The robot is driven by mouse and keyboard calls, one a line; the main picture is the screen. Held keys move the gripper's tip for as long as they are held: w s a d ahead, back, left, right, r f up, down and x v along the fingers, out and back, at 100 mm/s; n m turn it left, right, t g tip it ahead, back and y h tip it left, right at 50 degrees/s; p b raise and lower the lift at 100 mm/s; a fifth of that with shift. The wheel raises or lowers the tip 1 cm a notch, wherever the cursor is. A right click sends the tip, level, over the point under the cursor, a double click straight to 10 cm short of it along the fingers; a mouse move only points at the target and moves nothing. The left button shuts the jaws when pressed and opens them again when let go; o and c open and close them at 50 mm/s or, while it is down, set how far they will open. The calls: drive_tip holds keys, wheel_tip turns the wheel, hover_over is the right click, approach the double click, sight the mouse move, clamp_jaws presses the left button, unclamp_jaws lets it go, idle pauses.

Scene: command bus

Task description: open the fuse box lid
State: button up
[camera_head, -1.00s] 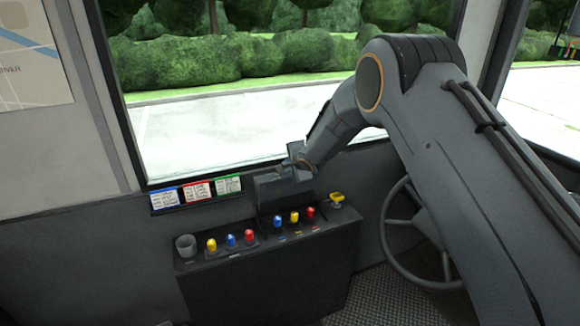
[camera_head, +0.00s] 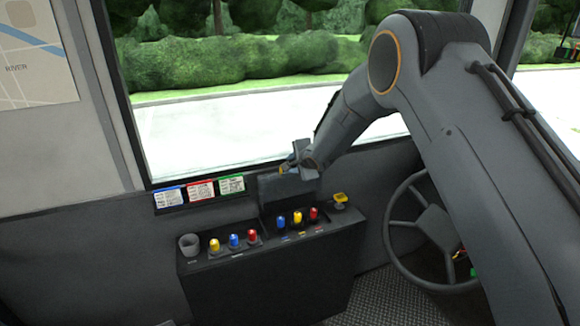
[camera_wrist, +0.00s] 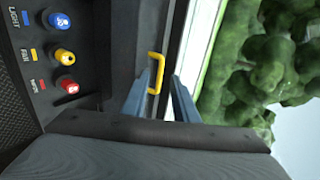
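The fuse box lid (camera_head: 287,189) seems to be the dark panel at the back of the console, below the window. A yellow handle (camera_wrist: 157,72) stands out from a dark surface in the wrist view. My gripper (camera_head: 290,167) is at the panel's upper edge in the head view. In the wrist view my gripper (camera_wrist: 164,76) shows two blue-grey fingers with a gap between them. The handle is at the left fingertip and does not look clamped. Whether they touch is unclear. The lid's hinge and the box interior are not visible.
The console (camera_head: 270,275) carries blue, yellow and red knobs (camera_head: 297,217), a yellow control (camera_head: 340,199) and a grey cup-like holder (camera_head: 188,243). A steering wheel (camera_head: 432,228) is at the right, under my arm.

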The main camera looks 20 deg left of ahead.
drive_tip(key=b+v, duration=0.1)
drive_tip(key=v, duration=0.4)
drive_tip(key=shift+s+d+r, duration=0.1)
drive_tip(key=shift+s+r, duration=0.05)
drive_tip(key=s+d+r+n+g+h, duration=0.1)
drive_tip(key=s+d+n+h, duration=0.3)
drive_tip(key=d, duration=1.2)
drive_tip(key=s+d+g+h, duration=0.15)
drive_tip(key=s+d, duration=0.35)
drive_tip(key=d, duration=1.1)
drive_tip(key=s+d+n+g, duration=0.1)
drive_tip(key=s+d, duration=0.4)
drive_tip(key=s, duration=0.4)
drive_tip(key=s+d+n+g+h, duration=0.1)
drive_tip(key=s+d+n+g, duration=0.1)
drive_tip(key=s+d, duration=0.3)
drive_tip(key=s+d+n+g+h, duration=0.1)
drive_tip(key=s+d, duration=0.5)
drive_tip(key=s, duration=0.6)
drive_tip(key=shift+s+f+n, duration=0.3)
drive_tip(key=shift+f+n, duration=0.15)
drive_tip(key=shift+n, duration=0.25)
